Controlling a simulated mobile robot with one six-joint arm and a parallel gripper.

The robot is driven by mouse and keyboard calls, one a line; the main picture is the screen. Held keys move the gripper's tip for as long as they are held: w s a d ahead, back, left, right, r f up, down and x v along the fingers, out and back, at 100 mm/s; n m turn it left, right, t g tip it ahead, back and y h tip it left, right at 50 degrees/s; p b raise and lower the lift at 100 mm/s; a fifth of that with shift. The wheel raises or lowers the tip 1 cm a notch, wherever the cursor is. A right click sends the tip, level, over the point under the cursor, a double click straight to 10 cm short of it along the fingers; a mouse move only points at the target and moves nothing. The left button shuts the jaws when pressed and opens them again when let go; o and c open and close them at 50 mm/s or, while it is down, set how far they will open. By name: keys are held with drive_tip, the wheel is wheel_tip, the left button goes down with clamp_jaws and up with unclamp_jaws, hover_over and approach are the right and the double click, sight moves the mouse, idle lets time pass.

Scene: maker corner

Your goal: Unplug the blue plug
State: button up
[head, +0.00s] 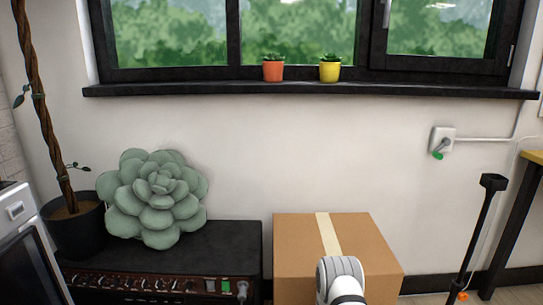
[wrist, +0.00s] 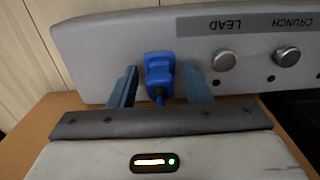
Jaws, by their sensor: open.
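In the wrist view, the blue plug (wrist: 160,75) sits in the grey control panel (wrist: 110,40), with its narrow end towards me. My gripper (wrist: 159,70) is open, with one blue-grey finger on each side of the plug. A small gap shows beside the plug on each side, and the fingers reach close to the panel. The socket behind the plug is hidden. In the head view, neither the blue plug nor my gripper shows.
Metal knobs (wrist: 224,60) sit right of the plug, under upside-down labels LEAD and CRUNCH. In the head view, a cardboard box (head: 380,240) stands beside a black amplifier (head: 225,240) bearing a succulent-shaped cushion (head: 158,195).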

idle(0.4)
clamp_jaws()
drive_tip(key=shift+r, duration=0.1)
idle(0.4)
drive_tip(key=shift+r+p, duration=1.75)
drive_tip(key=shift+r, duration=1.2)
